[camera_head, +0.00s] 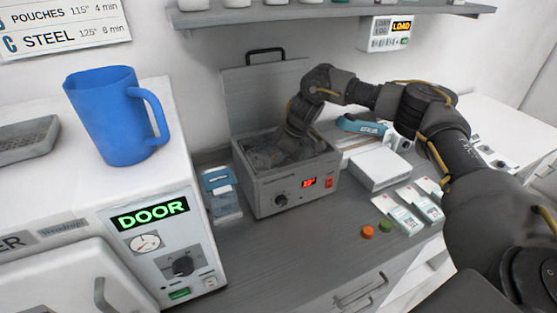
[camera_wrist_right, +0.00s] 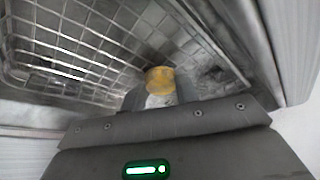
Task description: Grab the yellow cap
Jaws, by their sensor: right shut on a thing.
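The yellow cap (camera_wrist_right: 160,79) shows in the right wrist view, on top of a pale, whitish body (camera_wrist_right: 161,100). My right gripper (camera_wrist_right: 152,98) is shut on this capped piece, between its fingers. In the head view my right arm reaches from the right, and my right gripper (camera_head: 283,150) is down inside the open grey metal bath (camera_head: 285,180), so its fingertips and the cap are hidden there. A wire basket (camera_wrist_right: 85,45) lines the bath beside the gripper. My left gripper is not in view.
A blue jug (camera_head: 112,115) stands on the white steriliser (camera_head: 165,245) at left. The bath's lid stands open behind it.

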